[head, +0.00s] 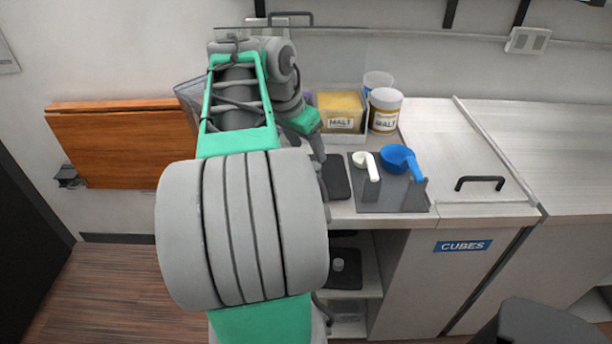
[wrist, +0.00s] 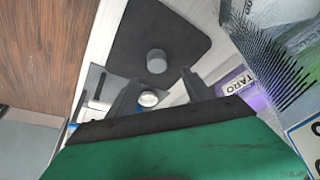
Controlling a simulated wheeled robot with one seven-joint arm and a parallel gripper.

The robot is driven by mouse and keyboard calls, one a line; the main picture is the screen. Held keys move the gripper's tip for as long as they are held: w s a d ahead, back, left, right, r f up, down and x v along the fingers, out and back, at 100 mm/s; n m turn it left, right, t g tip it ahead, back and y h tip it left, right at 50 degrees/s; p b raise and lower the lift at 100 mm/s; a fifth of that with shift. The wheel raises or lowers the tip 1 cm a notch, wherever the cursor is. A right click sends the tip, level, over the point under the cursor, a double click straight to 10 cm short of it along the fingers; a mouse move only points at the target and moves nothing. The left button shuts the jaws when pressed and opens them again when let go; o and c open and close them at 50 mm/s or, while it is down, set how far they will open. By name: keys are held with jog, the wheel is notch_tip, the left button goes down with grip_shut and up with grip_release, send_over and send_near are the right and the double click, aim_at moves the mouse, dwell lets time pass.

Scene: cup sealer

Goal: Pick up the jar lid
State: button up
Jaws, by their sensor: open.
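The likely jar lid (wrist: 188,42) is a flat black plate with rounded corners and a short grey round knob (wrist: 156,62) at its middle. In the head view, part of a dark plate (head: 337,178) lies on the counter left of the grey tray, partly behind my arm; its knob is hidden there. My gripper (wrist: 158,80) is open, its two dark fingers apart and pointing toward the knob. The knob appears just past the fingertips, in line with the space between them. No contact shows.
A grey tray (head: 392,202) holds a white scoop (head: 371,168) and a blue scoop (head: 400,158). Behind are a MALT box (head: 340,124) and a MALT jar (head: 385,112). A purple TARO box (wrist: 235,85) is near my gripper. Another dark knobbed piece (head: 338,266) lies on the lower shelf.

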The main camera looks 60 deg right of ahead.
jog(key=x, duration=0.5)
jog(key=shift+s+a+f+b, duration=0.1)
jog(key=shift+a+f+b, duration=0.15)
jog(key=shift+f, duration=0.25)
grip_shut()
dwell(0.4)
